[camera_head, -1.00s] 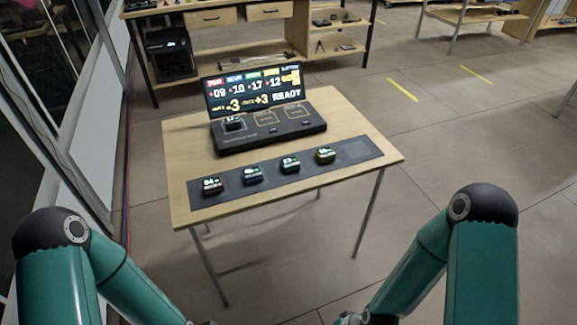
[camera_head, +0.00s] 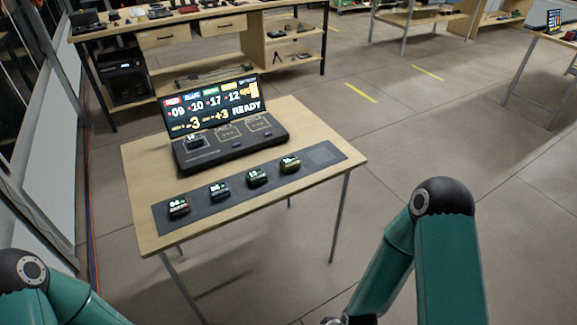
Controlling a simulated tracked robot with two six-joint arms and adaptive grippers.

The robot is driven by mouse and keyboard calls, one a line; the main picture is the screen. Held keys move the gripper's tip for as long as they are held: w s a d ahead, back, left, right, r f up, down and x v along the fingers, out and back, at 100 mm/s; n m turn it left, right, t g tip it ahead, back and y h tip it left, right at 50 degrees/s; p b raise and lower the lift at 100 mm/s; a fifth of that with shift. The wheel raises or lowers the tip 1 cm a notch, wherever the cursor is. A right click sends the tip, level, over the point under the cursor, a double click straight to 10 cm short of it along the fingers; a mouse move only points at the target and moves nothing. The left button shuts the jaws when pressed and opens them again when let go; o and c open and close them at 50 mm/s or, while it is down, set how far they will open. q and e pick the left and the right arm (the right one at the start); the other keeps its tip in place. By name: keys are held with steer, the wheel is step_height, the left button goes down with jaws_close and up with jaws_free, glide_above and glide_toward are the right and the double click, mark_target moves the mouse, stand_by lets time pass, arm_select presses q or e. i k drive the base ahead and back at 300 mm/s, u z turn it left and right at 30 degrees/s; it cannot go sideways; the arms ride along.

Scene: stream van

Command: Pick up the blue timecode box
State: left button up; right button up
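The blue timecode box (camera_head: 219,190) is a small dark box with a lit display and bluish edges. It sits on the dark strip (camera_head: 325,153) along the front of the wooden table, second from the left in a row. To its left is a reddish box (camera_head: 178,207); to its right are a green box (camera_head: 257,177) and a yellow box (camera_head: 290,163). Only my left arm's teal links show at the lower left; its gripper is out of view. My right gripper (camera_head: 336,320) barely shows at the bottom edge, low and apart from the table; its fingers cannot be made out.
A black console (camera_head: 230,148) with a lit screen (camera_head: 212,105) reading READY stands behind the row; another small box (camera_head: 195,142) sits on its left part. The wooden table (camera_head: 140,180) has thin metal legs. A shelf bench stands behind, with open floor at right.

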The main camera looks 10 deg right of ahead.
mark_target(219, 191)
steer(key=z, duration=1.95)
steer(key=i, duration=0.1)
steer(key=u, duration=3.6)
steer(key=i, duration=0.35)
steer(key=z, duration=0.6)
